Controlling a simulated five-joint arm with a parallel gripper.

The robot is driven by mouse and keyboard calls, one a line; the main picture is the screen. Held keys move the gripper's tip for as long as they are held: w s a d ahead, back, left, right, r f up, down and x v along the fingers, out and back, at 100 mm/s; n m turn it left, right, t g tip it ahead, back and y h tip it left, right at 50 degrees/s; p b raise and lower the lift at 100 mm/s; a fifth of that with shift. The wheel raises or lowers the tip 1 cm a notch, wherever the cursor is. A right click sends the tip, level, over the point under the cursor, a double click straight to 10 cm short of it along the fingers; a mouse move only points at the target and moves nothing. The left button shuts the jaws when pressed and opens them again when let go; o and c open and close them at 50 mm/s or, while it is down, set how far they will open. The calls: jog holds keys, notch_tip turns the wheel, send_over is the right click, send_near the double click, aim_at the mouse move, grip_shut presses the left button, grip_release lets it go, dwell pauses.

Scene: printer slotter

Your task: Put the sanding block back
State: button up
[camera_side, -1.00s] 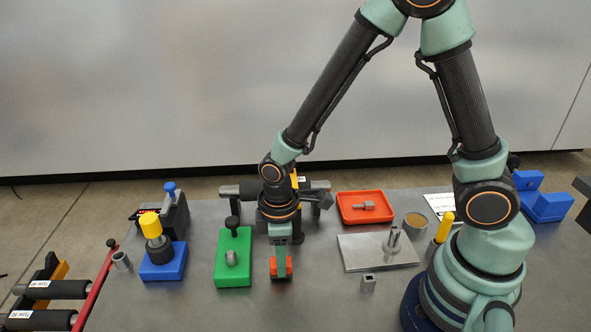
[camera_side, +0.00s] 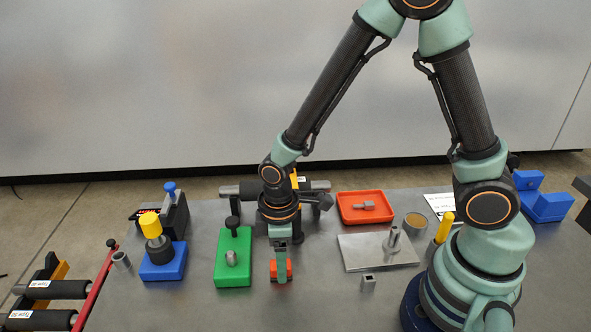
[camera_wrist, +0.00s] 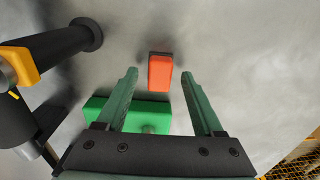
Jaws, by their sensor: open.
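The sanding block, an orange-red block with a dark strip (camera_side: 289,268), sits on the grey table right of the green base. In the wrist view the block (camera_wrist: 160,73) appears between and slightly beyond my fingertips, with clear gaps on both sides. My gripper (camera_side: 281,277) is open and points down at the block. One finger hides the middle of the block in the side view. The open green fingers also show in the wrist view (camera_wrist: 159,76). I cannot tell whether the fingertips are level with the block.
A green base (camera_side: 233,272) with a grey part and black knob stands close on the left. A blue base (camera_side: 163,270) with a yellow-capped piece stands farther left. A horizontal roller stands behind my gripper. A red tray (camera_side: 345,215) and metal plate (camera_side: 360,259) lie right.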

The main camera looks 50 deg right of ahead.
notch_tip(320, 180, up, 12)
jog(key=s+d+r+m+t, duration=0.2)
jog(key=d+r+m+t, duration=0.3)
jog(key=d+r+m, duration=0.4)
jog(key=shift+s+d+r+t, duration=0.2)
jog(key=shift+d+r+t, duration=0.1)
jog(key=shift+d+r, duration=0.7)
dwell(1.2)
